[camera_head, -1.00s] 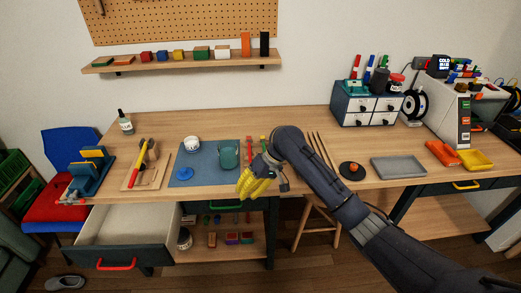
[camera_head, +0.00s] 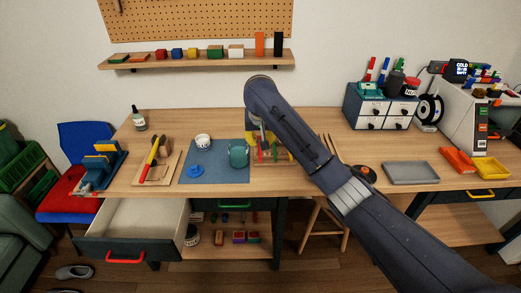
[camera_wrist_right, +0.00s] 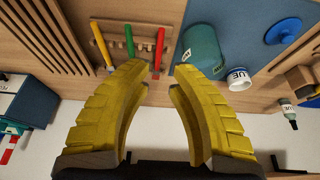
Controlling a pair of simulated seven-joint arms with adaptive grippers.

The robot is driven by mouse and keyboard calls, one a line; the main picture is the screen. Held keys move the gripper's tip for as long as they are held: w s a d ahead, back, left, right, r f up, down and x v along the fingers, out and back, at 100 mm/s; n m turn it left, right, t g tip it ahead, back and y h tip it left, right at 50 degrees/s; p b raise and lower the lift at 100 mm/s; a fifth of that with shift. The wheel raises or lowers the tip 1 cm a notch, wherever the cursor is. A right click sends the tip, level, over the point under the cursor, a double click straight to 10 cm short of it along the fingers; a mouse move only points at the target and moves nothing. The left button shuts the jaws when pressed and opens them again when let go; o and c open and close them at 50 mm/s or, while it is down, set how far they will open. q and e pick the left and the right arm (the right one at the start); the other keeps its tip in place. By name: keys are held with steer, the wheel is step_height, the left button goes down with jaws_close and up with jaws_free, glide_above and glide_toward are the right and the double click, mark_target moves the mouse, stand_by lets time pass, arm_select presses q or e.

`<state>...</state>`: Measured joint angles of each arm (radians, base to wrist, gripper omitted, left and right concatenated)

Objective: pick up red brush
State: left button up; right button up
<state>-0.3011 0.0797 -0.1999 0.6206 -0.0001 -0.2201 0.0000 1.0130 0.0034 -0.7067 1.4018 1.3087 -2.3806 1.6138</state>
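The red brush (camera_wrist_right: 159,48) lies on a wooden rack (camera_wrist_right: 118,26) beside a green brush (camera_wrist_right: 130,42) and a yellow brush (camera_wrist_right: 102,46) in the right wrist view. In the head view, the red brush (camera_head: 259,152) shows just left of my right forearm. My right gripper (camera_wrist_right: 158,80) has yellow fingers, apart and empty, with the tips close to the red brush's end; contact cannot be told. In the head view, the right gripper (camera_head: 252,130) is mostly hidden behind the arm. My left gripper is in neither view.
A teal mug (camera_head: 238,153) stands close left of the rack on a blue mat (camera_head: 222,176), with a white jar (camera_head: 203,141). A dark drawer box (camera_head: 380,108) and a grey tray (camera_head: 411,173) are to the right. An open drawer (camera_head: 138,222) juts out front left.

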glide_above(260, 156)
steer(key=s, duration=0.2)
step_height(260, 156, down, 7)
steer(key=shift+r, duration=0.15)
steer(key=shift+x, duration=2.65)
steer(key=shift+o, duration=0.4)
steer(key=shift+s, duration=0.15)
jaws_close()
